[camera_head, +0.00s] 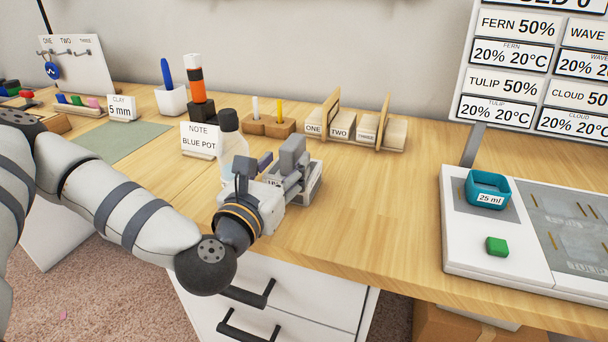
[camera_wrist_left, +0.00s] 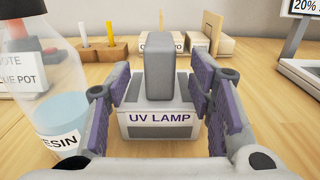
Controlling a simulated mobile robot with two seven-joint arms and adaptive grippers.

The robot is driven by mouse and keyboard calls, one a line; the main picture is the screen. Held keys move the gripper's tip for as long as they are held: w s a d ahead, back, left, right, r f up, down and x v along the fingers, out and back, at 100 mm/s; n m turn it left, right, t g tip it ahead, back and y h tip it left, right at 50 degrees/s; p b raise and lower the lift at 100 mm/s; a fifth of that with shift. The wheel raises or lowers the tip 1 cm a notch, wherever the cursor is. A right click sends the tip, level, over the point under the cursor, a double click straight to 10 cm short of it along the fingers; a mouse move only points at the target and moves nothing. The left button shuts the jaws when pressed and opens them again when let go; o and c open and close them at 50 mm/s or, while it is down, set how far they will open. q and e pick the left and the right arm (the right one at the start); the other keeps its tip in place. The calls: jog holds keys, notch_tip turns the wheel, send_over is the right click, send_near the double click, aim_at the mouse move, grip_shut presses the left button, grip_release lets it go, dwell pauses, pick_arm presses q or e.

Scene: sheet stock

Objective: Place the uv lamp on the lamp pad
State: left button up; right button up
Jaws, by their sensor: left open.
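The UV lamp (camera_wrist_left: 160,118) is a pale box with a grey upright block on top, standing on the wooden table. In the head view the lamp (camera_head: 315,184) is partly hidden by my left gripper (camera_head: 276,172). In the left wrist view the open fingers stand on both sides of the lamp's upright block, with a gap on each side. No pad is labelled as the lamp pad. A flat grey-green mat (camera_head: 122,141) lies bare at the left, but I cannot tell whether it is that pad. My right gripper is not in view.
A clear bottle (camera_wrist_left: 45,85) stands close to the left of my left gripper. A note card (camera_head: 199,140) and small labelled stands (camera_head: 342,126) are behind. A white panel with a teal tray (camera_head: 488,188) and green block (camera_head: 497,246) is at the right. The table's middle front is clear.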

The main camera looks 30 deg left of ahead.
aim_at(300, 138)
pick_arm(q)
jog(key=x, duration=0.5)
jog(key=r+p+x, duration=0.1)
jog(key=x, duration=0.2)
jog(key=shift+w+r, duration=0.1)
jog(key=shift+w, duration=0.25)
grip_shut()
